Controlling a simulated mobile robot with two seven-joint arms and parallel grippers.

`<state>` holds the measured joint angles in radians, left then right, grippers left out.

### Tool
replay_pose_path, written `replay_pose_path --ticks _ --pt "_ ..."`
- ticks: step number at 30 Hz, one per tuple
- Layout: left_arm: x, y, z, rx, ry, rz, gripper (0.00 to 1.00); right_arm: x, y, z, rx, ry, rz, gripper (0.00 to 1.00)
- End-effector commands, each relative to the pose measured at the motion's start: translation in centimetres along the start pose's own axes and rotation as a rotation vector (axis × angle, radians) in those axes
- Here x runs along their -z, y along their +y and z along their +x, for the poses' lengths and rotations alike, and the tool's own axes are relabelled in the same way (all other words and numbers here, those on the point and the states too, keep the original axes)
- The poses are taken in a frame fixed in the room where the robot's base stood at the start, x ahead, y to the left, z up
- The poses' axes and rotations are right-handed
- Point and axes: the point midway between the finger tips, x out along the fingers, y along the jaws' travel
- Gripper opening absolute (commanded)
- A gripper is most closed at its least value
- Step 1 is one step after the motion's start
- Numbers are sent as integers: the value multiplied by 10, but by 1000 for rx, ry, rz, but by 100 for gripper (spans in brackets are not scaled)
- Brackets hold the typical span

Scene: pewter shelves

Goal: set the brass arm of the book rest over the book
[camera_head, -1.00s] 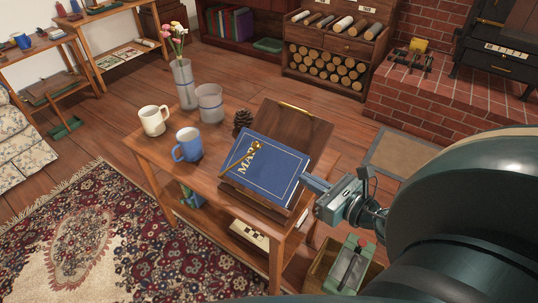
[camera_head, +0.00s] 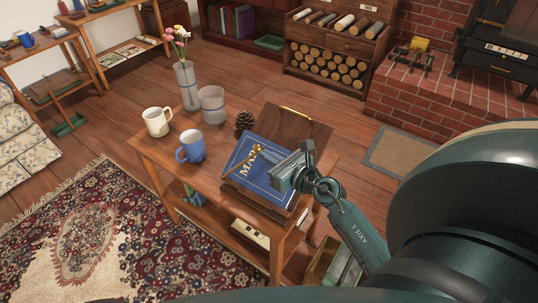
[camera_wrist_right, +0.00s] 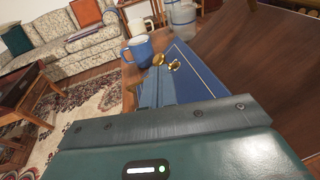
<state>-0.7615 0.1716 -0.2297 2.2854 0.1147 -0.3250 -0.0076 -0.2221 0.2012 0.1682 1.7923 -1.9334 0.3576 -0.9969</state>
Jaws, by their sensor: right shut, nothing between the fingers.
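The wooden book rest (camera_head: 308,128) stands on the small table, its back board tilted. A brass piece with a rounded end (camera_head: 257,149) shows over the book's upper part; a brass rod (camera_head: 296,113) lies along the board's top edge. I cannot tell how the two connect. My right gripper (camera_head: 271,174) is shut and empty over the book's right part, its fingers pointing left. In the right wrist view its fingers (camera_wrist_right: 157,88) are together, close to brass knobs (camera_wrist_right: 166,63); contact is unclear. My left gripper is out of view.
A blue mug (camera_head: 192,146), a white mug (camera_head: 157,121), a glass (camera_head: 212,102), a flower vase (camera_head: 187,85) and a pine cone (camera_head: 244,121) stand on the table left of and behind the rest. An open bin is below right.

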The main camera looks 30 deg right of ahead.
Motion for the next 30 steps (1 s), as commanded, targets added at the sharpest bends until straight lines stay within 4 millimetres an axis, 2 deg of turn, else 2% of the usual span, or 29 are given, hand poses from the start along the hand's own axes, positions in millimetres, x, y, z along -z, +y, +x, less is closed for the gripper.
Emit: replay_pose_path --ticks 8,13,16,21,30 --pt "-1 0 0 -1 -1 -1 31 0 0 0 0 0 -1 0" --pt "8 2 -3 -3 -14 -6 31 -10 -4 6 -38 26 -18 0" --pt "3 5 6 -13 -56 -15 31 -16 -8 14 -87 62 -36 0" --pt "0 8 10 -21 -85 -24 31 -18 -11 24 -150 108 -53 0" --pt "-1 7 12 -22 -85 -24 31 -16 -11 25 -160 116 -53 0"
